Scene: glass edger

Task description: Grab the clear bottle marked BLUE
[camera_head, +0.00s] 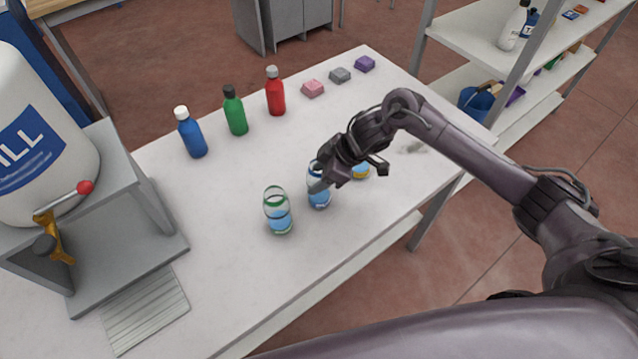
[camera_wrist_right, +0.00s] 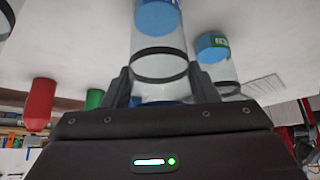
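Several clear bottles with bluish contents stand upright near the table's front edge. The middle one (camera_head: 319,199) has blue bands; its marking is unreadable. My right gripper (camera_head: 322,184) is at this bottle and covers part of it. In the right wrist view this bottle (camera_wrist_right: 158,58) lies between the two fingers (camera_wrist_right: 160,85), one on each side; I cannot tell whether they touch it. A green-banded clear bottle (camera_head: 278,212) stands to its left, also in the right wrist view (camera_wrist_right: 214,55). A yellow-marked one (camera_head: 361,172) is partly hidden behind the gripper. My left gripper is out of view.
Blue (camera_head: 192,136), green (camera_head: 236,115) and red (camera_head: 275,94) bottles stand along the back of the white table (camera_head: 240,285). Pink, grey and purple blocks (camera_head: 340,75) lie beyond. A large dispenser (camera_head: 45,140) is at left, a shelf (camera_head: 480,45) at right.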

